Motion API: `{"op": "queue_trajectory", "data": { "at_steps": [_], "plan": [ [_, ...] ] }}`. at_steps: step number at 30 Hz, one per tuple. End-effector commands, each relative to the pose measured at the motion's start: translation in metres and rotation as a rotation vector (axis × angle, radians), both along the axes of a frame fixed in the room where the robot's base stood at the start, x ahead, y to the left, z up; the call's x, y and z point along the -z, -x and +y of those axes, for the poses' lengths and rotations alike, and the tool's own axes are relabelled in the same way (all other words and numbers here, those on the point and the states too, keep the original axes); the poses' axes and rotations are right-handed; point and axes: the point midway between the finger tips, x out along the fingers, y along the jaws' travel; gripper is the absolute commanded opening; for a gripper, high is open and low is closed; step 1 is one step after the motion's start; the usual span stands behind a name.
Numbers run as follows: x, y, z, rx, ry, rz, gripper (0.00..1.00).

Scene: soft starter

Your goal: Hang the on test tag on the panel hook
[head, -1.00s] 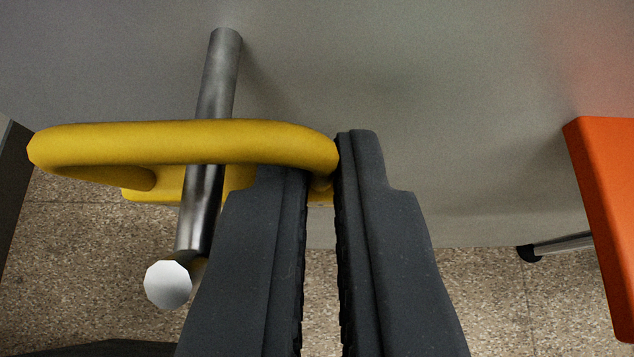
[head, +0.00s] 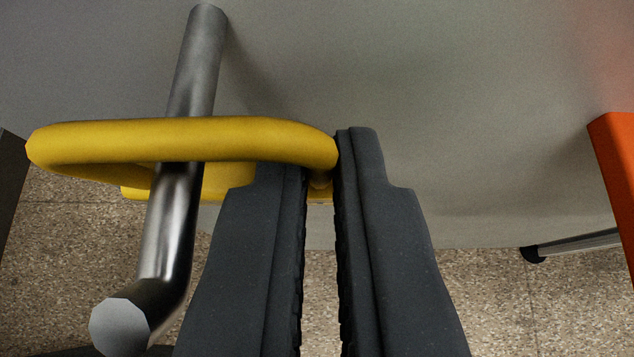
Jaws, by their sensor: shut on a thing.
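The yellow tag's thick ring (head: 100,140) spans from the left to the fingertips of my gripper (head: 322,165). My gripper is shut on the right end of this ring. More of the tag's yellow body shows just below and behind the ring, partly hidden by the left finger. The metal panel hook (head: 175,215) runs out from the grey panel (head: 420,110) toward the camera, with its bent tip at lower left. The hook passes under the ring's upper bar and in front of the yellow part below, so the ring appears around the rod. Any lettering is not visible.
An orange block or handle (head: 617,165) stands at the right edge. A dark edge (head: 10,180) shows at far left. Speckled floor (head: 480,300) lies below the panel, with a dark-tipped metal bar (head: 575,245) at right.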

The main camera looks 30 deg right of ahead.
Motion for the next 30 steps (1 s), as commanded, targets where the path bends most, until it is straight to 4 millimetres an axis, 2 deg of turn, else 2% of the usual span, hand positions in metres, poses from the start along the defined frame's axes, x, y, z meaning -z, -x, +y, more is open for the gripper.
{"op": "queue_trajectory", "data": {
  "at_steps": [1, 3, 4, 22, 30],
  "plan": [
    [0.000, 0.000, 0.000, 0.000, 0.000, 0.000, 0.00],
    [0.000, 0.000, 0.000, 0.000, 0.000, 0.000, 0.23],
    [0.000, 0.000, 0.000, 0.000, 0.000, 0.000, 0.31],
    [-0.002, 0.000, 0.004, -0.009, 0.001, -0.001, 0.32],
    [-0.020, 0.020, 0.020, -0.010, 0.000, 0.000, 0.32]
  ]
}}
